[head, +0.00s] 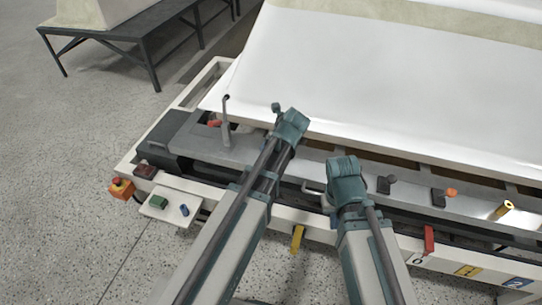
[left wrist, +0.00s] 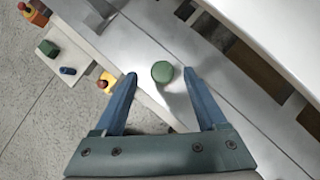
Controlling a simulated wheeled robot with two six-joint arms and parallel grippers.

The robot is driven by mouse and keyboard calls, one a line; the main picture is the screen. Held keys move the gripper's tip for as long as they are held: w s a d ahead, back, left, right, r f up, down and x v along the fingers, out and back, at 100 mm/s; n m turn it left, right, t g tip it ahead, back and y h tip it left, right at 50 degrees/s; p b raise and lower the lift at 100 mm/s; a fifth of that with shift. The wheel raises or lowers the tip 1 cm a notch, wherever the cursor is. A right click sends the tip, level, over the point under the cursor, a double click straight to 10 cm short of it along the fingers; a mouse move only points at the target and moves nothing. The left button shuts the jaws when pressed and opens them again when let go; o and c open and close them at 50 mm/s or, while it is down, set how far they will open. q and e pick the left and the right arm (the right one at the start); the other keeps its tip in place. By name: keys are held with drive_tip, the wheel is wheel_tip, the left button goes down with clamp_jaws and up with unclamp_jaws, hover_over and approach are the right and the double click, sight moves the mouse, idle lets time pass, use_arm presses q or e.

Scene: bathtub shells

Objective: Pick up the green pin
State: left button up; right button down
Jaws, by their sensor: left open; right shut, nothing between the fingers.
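The green pin shows in the left wrist view as a round green top (left wrist: 162,71) above a grey metal strip. In the head view it is a small dark green knob (head: 276,107) just beyond the end of my left arm. My left gripper (left wrist: 161,82) is open, with one fingertip on each side of the pin as seen from the wrist; I cannot tell how far above or short of it they are. My right gripper (head: 345,172) is shut and empty, over the front edge of the machine, right of the left arm; its fingertips are hard to make out.
A grey upright lever (head: 226,120) stands left of the pin, with a red-orange piece (head: 214,124) beside it. Dark, orange and yellow pins (head: 506,208) stand along the rail at right. A control box (head: 170,205) sits front left.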

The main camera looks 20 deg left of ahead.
use_arm(q)
drive_tip(key=shift+b+x, duration=0.3)
drive_tip(key=shift+x, duration=0.65)
drive_tip(key=shift+r, duration=0.1)
use_arm(e)
drive_tip(key=shift+f, duration=0.7)
use_arm(q)
drive_tip(key=b+x, duration=0.4)
drive_tip(key=x, duration=0.1)
drive_tip(key=shift+d+f+b, duration=0.25)
drive_tip(key=shift+b, duration=0.05)
drive_tip(key=shift+r, duration=0.1)
use_arm(e)
wheel_tip(320, 180, down, 4)
drive_tip(key=shift+f, duration=0.25)
use_arm(q)
clamp_jaws()
